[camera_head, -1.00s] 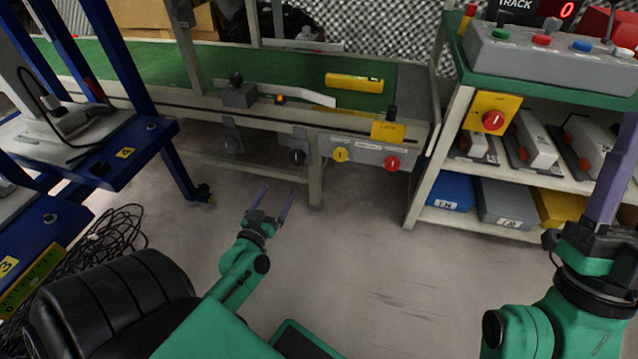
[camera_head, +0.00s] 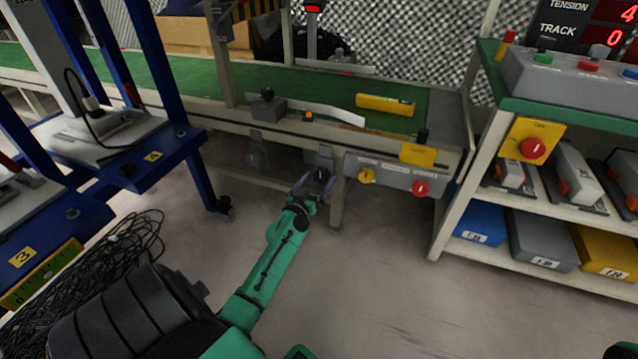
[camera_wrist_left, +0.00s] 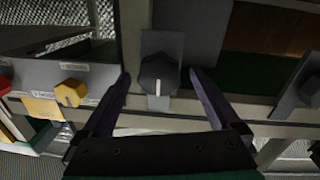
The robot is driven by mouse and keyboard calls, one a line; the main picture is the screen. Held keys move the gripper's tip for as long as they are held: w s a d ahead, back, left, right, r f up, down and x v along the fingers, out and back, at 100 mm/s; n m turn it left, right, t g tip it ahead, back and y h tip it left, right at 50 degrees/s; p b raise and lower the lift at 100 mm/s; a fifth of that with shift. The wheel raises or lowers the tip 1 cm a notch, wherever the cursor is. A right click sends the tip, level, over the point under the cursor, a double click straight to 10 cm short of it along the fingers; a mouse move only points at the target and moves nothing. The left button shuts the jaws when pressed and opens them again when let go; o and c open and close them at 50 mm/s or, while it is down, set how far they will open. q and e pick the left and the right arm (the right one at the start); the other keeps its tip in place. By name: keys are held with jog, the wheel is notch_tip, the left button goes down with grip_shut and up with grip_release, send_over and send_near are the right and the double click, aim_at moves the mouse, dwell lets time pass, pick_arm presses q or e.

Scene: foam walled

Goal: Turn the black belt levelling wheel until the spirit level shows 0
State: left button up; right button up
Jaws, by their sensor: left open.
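The black levelling wheel (camera_head: 321,174) sits on a grey plate on the front of the belt frame. In the left wrist view the wheel (camera_wrist_left: 158,74) is dark and faceted, with a white mark pointing down. My left gripper (camera_head: 314,186) is at the wheel, open, with one purple finger on each side. The left wrist view shows gaps between both fingers (camera_wrist_left: 160,88) and the wheel, so they look apart from it. The yellow spirit level (camera_head: 385,104) lies on the green belt (camera_head: 330,84); its reading is too small to tell. My right gripper is out of view.
A yellow knob (camera_head: 366,176) and a red knob (camera_head: 420,188) are on the grey panel right of the wheel. A frame leg (camera_head: 338,200) stands beside my gripper. A blue-framed table (camera_head: 150,165) is left, a shelf (camera_head: 560,195) right. The floor between is clear.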

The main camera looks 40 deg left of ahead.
pick_arm(q)
jog(key=shift+w+a, duration=0.15)
jog(key=shift+w, duration=0.3)
jog(key=shift+c, duration=0.3)
jog(key=c, duration=1.3)
